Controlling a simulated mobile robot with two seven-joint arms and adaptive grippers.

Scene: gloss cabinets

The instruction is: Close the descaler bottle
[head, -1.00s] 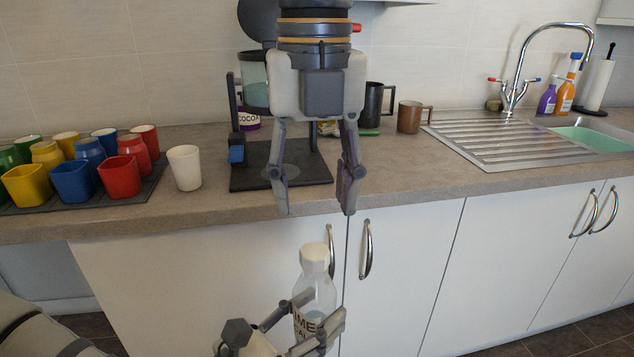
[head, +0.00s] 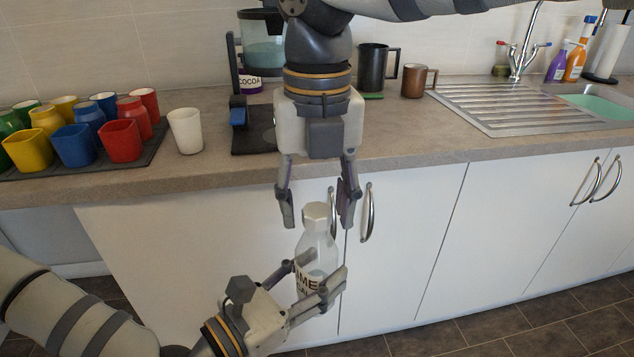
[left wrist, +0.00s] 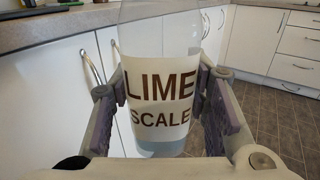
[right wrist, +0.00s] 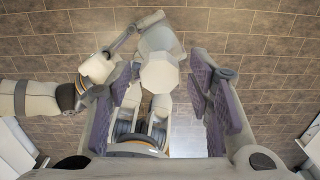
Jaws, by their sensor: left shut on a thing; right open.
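The descaler bottle (head: 318,248) is clear, with a white faceted cap (head: 316,213) at its top and a label reading "LIME SCALE" (left wrist: 158,100). It is held upright in front of the cabinet doors. My left gripper (head: 314,282) is shut on the bottle's body around the label. My right gripper (head: 318,212) points down above the bottle, open, one finger to each side of the cap. In the right wrist view the cap (right wrist: 160,73) shows between the open fingers, nearer the left one, not touched. Whether the cap is seated on the neck I cannot tell.
The worktop (head: 220,165) edge and white cabinet doors (head: 400,240) with metal handles (head: 367,213) stand behind the bottle. Coloured cups on a dark tray (head: 150,150), a white cup (head: 186,130) and a coffee machine (head: 250,128) are on the worktop. The floor space right is clear.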

